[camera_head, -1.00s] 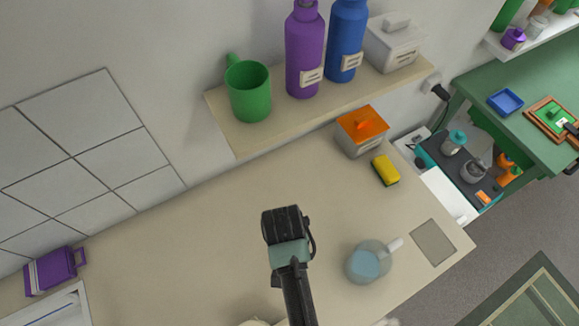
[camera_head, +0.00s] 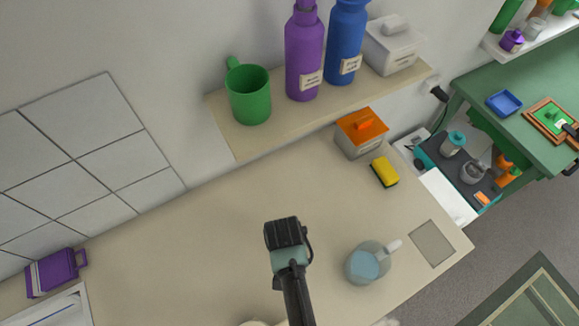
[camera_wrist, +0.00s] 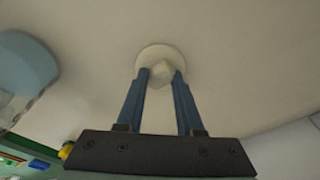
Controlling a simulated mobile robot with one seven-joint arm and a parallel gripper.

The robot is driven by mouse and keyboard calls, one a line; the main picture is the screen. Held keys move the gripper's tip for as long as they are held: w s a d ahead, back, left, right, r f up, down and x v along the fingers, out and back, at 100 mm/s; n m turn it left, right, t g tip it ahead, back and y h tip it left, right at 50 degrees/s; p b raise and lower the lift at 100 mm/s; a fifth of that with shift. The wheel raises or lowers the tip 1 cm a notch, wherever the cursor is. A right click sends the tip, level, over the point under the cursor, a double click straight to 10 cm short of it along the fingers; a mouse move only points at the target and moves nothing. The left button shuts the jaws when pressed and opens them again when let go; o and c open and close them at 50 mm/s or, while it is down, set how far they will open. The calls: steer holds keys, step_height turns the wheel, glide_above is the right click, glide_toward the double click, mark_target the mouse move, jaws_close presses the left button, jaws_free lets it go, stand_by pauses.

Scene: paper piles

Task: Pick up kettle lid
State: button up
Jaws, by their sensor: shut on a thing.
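The kettle lid (camera_wrist: 143,54) is a small round cream disc with a knob, seen in the wrist view at the upper middle. My gripper (camera_wrist: 161,76) has its two blue fingers closed on the lid's knob. I cannot tell whether the lid touches the counter or is just above it. In the head view my gripper (camera_head: 287,234) is over the counter and hides the lid. The kettle (camera_head: 367,264), translucent with a blue patch and a white handle, stands on the counter to the right of my gripper. Part of it shows at the left of the wrist view (camera_wrist: 25,72).
The beige counter (camera_head: 215,225) is clear around my gripper. A grey square (camera_head: 432,243) lies right of the kettle. A yellow sponge (camera_head: 384,172) and an orange-lidded box (camera_head: 360,136) are farther back. A shelf (camera_head: 243,143) holds a green mug (camera_head: 248,95) and bottles.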

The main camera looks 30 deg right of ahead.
jaws_close()
